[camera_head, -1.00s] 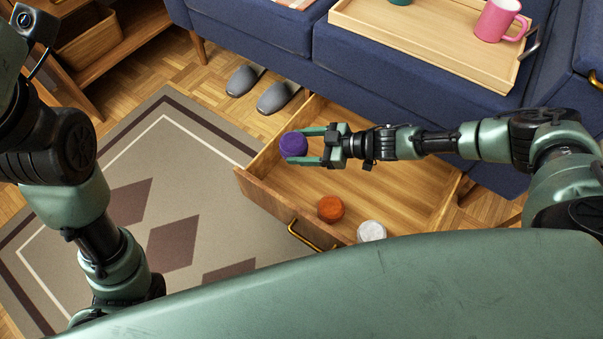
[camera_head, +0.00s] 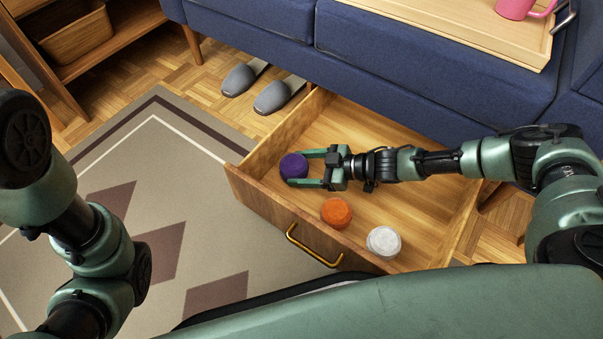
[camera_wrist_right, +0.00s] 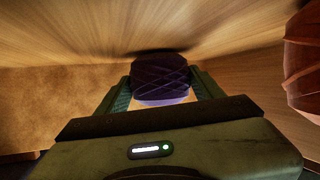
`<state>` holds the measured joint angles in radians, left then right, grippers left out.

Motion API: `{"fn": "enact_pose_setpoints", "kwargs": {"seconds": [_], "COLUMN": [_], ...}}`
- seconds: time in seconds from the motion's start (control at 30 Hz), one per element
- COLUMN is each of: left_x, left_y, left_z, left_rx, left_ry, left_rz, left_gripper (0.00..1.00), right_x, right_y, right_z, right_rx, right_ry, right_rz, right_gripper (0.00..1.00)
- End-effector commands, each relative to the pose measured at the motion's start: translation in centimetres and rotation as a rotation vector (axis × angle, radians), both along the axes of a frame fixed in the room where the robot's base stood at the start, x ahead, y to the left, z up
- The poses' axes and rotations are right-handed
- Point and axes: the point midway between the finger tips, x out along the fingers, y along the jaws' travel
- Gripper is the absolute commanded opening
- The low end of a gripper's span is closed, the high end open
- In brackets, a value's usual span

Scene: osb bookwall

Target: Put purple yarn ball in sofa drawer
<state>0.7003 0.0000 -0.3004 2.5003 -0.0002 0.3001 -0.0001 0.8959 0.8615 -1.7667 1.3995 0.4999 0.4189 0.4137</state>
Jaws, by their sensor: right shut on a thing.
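The purple yarn ball (camera_head: 293,167) is between the fingertips of my right gripper (camera_head: 308,168), which is shut on it. It also shows in the right wrist view (camera_wrist_right: 160,78), between both fingers, with a dark shadow on the wood close by. The sofa drawer (camera_head: 262,200) is pulled out from under the blue sofa. The ball is inside the drawer's walls, near its left end; I cannot tell whether it touches the bottom. My left arm shows at the left, but its gripper is out of view.
An orange yarn ball (camera_head: 336,213) and a white yarn ball (camera_head: 384,242) lie in the drawer near its front. The blue sofa (camera_head: 400,80) carries a wooden tray (camera_head: 450,25) with a pink mug (camera_head: 515,9). Grey slippers (camera_head: 272,96) stand on the floor behind the drawer.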

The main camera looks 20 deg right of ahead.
Motion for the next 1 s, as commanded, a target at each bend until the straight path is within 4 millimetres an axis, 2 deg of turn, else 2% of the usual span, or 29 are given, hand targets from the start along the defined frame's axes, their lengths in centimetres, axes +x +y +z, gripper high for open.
{"fn": "enact_pose_setpoints", "kwargs": {"seconds": [0.03,0.37,0.4,0.47,0.83,1.0], "left_x": [0.0,0.0,0.0,0.0,0.0,0.0], "left_y": [0.0,0.0,0.0,0.0,0.0,0.0], "left_z": [-0.5,-0.3,-0.3,-0.2,-0.1,1.8], "left_rx": [0.0,0.001,0.001,0.001,0.001,0.001], "left_ry": [0.0,-0.001,-0.001,-0.001,0.0,0.0], "left_rz": [0.0,0.0,0.0,0.0,0.0,0.0], "left_gripper": [0.33,0.33,0.33,0.33,0.33,0.33], "right_x": [0.1,0.0,0.1,0.1,0.1,-1.1], "right_y": [0.0,0.0,-0.1,0.0,0.0,-1.9], "right_z": [-0.3,-0.4,-0.4,-0.4,0.0,1.2], "right_rx": [0.0,0.0,-0.001,-0.001,0.0,-0.002], "right_ry": [-0.002,0.0,-0.001,-0.001,-0.002,0.002], "right_rz": [0.0,-0.001,-0.001,-0.001,0.0,-0.004], "right_gripper": [0.27,0.27,0.73,0.89,0.89,0.89]}}
